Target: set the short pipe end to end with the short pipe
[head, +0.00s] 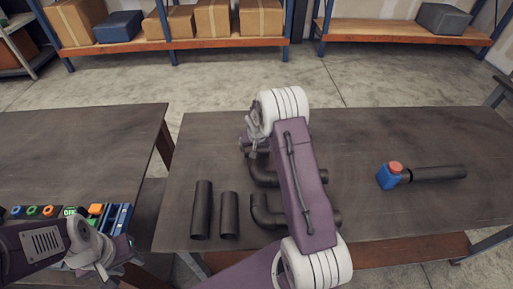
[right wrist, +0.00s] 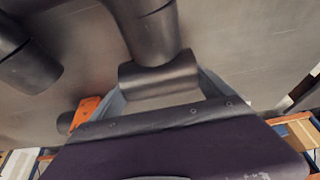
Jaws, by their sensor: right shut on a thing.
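Two straight dark pipes, a longer one (head: 201,210) and a shorter one (head: 229,215), lie side by side at the left of the main table. My right gripper (head: 254,146) is over the table beyond them, partly hidden by its own wrist. In the right wrist view its fingers (right wrist: 160,88) are shut on a dark pipe piece (right wrist: 158,74), lying crosswise between them. I cannot tell its full length. My left gripper (head: 118,257) is at the lower left, away from the pipes; its fingers are not clear.
Two bent pipes (head: 263,174) (head: 264,214) lie partly behind my right arm. The table's far right is clear.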

